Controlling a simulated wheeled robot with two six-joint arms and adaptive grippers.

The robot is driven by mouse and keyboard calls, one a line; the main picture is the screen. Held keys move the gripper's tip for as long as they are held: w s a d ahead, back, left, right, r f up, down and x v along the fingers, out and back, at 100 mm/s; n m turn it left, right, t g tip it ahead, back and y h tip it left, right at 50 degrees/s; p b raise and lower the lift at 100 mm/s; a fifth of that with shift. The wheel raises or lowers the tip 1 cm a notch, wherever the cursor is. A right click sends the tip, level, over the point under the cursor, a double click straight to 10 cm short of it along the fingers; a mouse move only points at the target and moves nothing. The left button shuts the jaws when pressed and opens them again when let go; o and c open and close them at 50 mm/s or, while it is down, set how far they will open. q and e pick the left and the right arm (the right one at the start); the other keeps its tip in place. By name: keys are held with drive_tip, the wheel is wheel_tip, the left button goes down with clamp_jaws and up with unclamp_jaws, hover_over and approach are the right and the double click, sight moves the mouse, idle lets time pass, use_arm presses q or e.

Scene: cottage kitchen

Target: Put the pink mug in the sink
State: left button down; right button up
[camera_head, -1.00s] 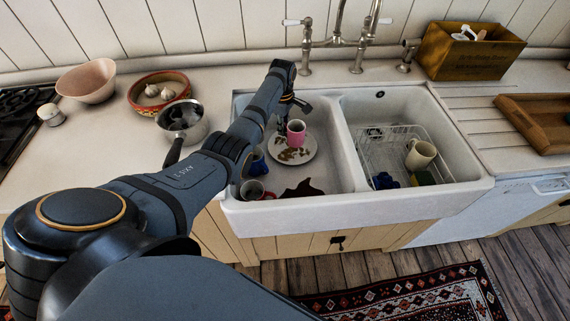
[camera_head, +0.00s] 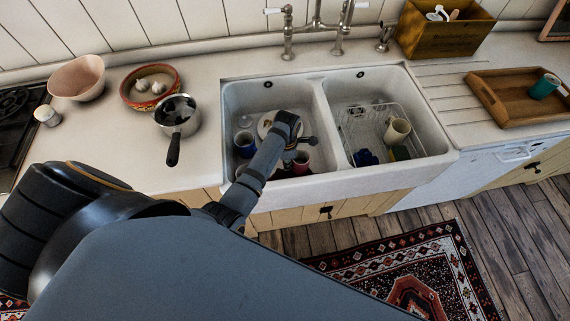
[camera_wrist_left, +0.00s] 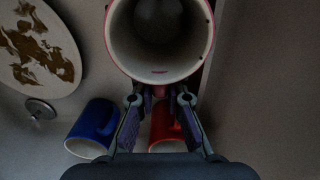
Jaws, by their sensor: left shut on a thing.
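The pink mug (camera_head: 302,160) is low in the left basin of the white double sink (camera_head: 330,180), right of the plate. In the left wrist view I look into the mug (camera_wrist_left: 160,62), pale inside with a pinkish-red rim. My left gripper (camera_head: 298,148) is shut on it; in the left wrist view its fingers (camera_wrist_left: 160,97) close at the mug's near side. I cannot tell whether the mug touches the basin floor. My forearm partly covers it in the head view. My right gripper is not in view.
The left basin also holds a stained plate (camera_wrist_left: 40,55), a blue mug (camera_head: 245,143) and a red mug (camera_wrist_left: 165,125). The right basin holds a wire rack (camera_head: 370,122) with a cream mug (camera_head: 397,132). A pan (camera_head: 178,114) stands on the left counter, a wooden tray (camera_head: 500,108) on the right.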

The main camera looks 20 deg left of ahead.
use_arm(q)
drive_tip(key=shift+f, duration=2.1)
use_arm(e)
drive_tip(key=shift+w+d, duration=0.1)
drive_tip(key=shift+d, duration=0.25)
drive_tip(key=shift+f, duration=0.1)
use_arm(q)
drive_tip(key=c, duration=1.4)
unclamp_jaws()
drive_tip(key=shift+f, duration=0.15)
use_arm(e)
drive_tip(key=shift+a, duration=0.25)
use_arm(q)
drive_tip(key=shift+r, duration=0.35)
wheel_tip(320, 180, up, 12)
drive_tip(key=shift+f, duration=0.2)
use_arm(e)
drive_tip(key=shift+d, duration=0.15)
